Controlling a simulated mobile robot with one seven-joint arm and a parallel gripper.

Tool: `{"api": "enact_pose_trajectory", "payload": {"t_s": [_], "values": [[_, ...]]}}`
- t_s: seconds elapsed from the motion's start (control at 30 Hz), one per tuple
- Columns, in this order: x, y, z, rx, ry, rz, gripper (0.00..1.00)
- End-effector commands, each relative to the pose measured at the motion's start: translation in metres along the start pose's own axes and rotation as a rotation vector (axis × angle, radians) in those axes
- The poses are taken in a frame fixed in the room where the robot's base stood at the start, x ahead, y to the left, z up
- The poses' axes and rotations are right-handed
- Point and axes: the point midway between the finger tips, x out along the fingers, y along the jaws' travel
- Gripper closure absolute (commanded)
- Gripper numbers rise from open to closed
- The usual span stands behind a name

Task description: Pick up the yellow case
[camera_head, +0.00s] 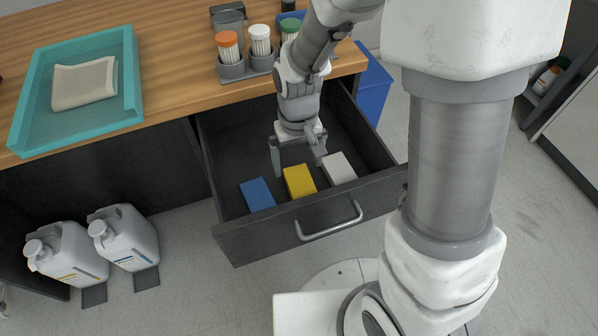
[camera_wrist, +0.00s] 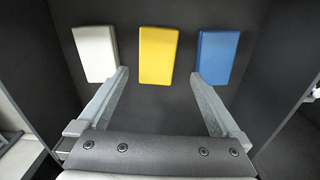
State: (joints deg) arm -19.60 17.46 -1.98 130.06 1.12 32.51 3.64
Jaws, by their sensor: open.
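The yellow case (camera_head: 299,181) lies flat in the open drawer, between a blue case (camera_head: 257,194) and a white case (camera_head: 338,168). My gripper (camera_head: 298,158) is open and empty, inside the drawer just behind and above the yellow case. In the wrist view the yellow case (camera_wrist: 158,55) sits centred ahead of the fingertips, and none of it is between the fingers. The left finger's tip reaches near the white case (camera_wrist: 96,53) and the right finger's tip near the blue case (camera_wrist: 215,57). I cannot tell whether the tips touch them.
The drawer front (camera_head: 318,223) with its handle stands toward me. The wooden counter (camera_head: 180,85) behind it carries a teal tray (camera_head: 133,100) with a folded cloth and several capped containers. Two white jugs (camera_head: 125,237) stand on the floor at left. A blue bin (camera_head: 374,88) stands at right.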

Motion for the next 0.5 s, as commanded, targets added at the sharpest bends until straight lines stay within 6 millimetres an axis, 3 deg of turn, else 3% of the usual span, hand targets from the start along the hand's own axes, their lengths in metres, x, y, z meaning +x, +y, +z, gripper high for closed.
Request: {"api": "enact_pose_trajectory", "payload": {"t_s": [0.03, 0.33, 0.5], "values": [[0.011, 0.000, 0.000, 0.000, -0.002, 0.000, 0.00], [0.028, 0.001, 0.000, -0.001, -0.001, 0.000, 0.00], [0.051, 0.004, -0.001, 0.001, -0.001, 0.001, 0.00]]}}
